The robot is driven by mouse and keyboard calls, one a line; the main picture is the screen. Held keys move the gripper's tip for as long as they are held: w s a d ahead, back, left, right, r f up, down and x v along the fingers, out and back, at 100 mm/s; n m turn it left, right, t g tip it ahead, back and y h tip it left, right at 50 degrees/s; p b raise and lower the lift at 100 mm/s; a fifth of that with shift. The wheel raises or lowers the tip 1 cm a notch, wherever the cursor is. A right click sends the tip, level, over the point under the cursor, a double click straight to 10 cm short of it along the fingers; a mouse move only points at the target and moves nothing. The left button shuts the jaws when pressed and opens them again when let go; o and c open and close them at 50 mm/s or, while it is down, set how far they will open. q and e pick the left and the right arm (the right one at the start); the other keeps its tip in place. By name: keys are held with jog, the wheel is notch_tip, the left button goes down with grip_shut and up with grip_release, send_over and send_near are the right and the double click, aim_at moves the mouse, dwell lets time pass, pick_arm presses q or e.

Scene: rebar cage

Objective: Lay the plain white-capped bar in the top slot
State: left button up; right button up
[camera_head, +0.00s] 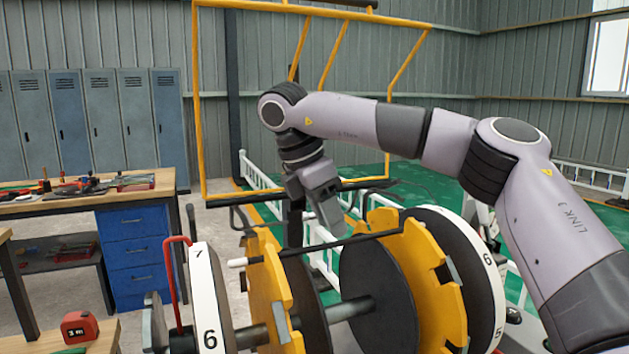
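The plain dark bar (320,247) has a white cap (237,262) on its left end. It lies roughly level across the top of two yellow notched discs, the left one (262,290) and the right one (420,265). Whether it sits fully down in the top slots cannot be told. My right gripper (334,232) points down at the middle of the bar, its tips at or just above it. Its fingers overlap in this view, so a gap or a grip does not show. My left gripper is out of view.
White numbered wheels stand outside the discs, left (209,300) and right (487,270). A red bent rod (172,270) rises at the left. A yellow frame (197,110) with dark hooks stands behind. A workbench (90,190) and tape measure (78,326) are at the left.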

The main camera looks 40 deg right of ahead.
jog(key=v, duration=0.9)
jog(key=shift+r, duration=0.25)
jog(key=shift+a, duration=0.1)
